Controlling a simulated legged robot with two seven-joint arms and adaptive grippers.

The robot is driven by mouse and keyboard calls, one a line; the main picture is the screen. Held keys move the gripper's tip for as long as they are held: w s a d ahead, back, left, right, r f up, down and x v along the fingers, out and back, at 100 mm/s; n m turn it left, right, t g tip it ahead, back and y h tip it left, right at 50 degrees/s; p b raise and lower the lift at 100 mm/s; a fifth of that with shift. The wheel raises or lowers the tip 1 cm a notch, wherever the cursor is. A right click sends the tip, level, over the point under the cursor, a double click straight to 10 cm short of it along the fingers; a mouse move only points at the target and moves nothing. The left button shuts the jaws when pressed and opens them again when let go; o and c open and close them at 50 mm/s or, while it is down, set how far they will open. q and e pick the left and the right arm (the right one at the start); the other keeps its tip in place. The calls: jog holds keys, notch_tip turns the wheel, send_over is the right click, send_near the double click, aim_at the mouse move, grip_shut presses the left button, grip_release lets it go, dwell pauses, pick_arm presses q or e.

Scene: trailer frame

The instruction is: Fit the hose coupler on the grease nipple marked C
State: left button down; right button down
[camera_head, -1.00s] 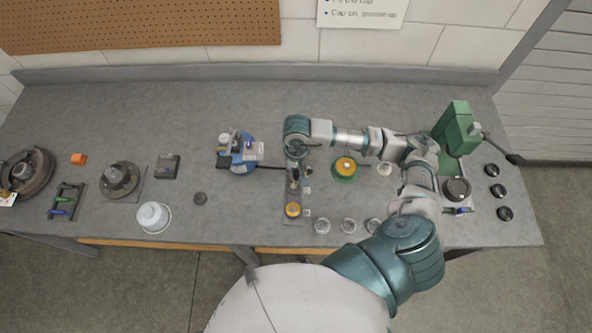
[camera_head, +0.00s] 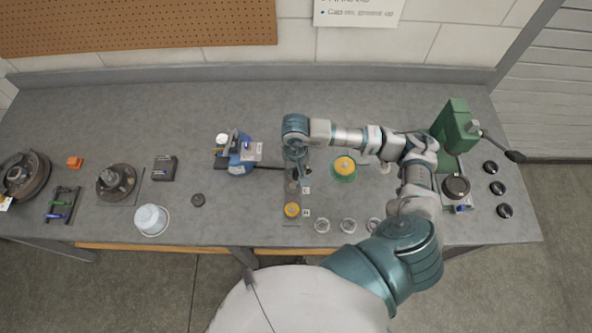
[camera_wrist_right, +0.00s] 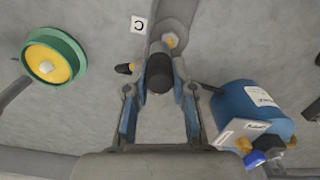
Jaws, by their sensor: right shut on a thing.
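My right gripper (camera_wrist_right: 158,70) is shut on the dark hose coupler (camera_wrist_right: 159,78) in the right wrist view. The coupler sits between the two blue fingers. A brass-coloured fitting (camera_wrist_right: 171,41) on the grey rail shows just beyond its tip. The label C (camera_wrist_right: 138,25) lies left of that fitting. I cannot tell whether coupler and fitting touch. In the head view my right gripper (camera_head: 294,168) is over the far part of the rail (camera_head: 291,198), and the label C (camera_head: 306,190) shows beside it. My arm hides much of the coupler there. My left gripper is not in view.
The blue grease unit (camera_head: 240,162) stands left of the rail, with a dark hose running to the gripper. A green and yellow round part (camera_head: 344,168) is to the right. Silver rings (camera_head: 348,226) lie near the front edge. The green press (camera_head: 455,130) stands further right.

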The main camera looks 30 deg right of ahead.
jog(key=shift+a+r, duration=0.1)
jog(key=shift+a, duration=0.8)
jog(key=shift+a+r+b, duration=0.1)
jog(key=shift+b, duration=0.2)
jog(key=shift+d, duration=0.45)
jog(key=shift+a, duration=0.45)
jog(key=shift+a+f+b, duration=0.2)
jog(key=shift+f+b, duration=0.1)
jog(key=shift+b, duration=0.3)
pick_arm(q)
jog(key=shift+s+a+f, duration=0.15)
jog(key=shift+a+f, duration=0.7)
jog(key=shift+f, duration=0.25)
pick_arm(e)
jog(key=shift+f, duration=0.1)
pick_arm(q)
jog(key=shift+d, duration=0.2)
pick_arm(e)
jog(key=shift+d, duration=0.2)
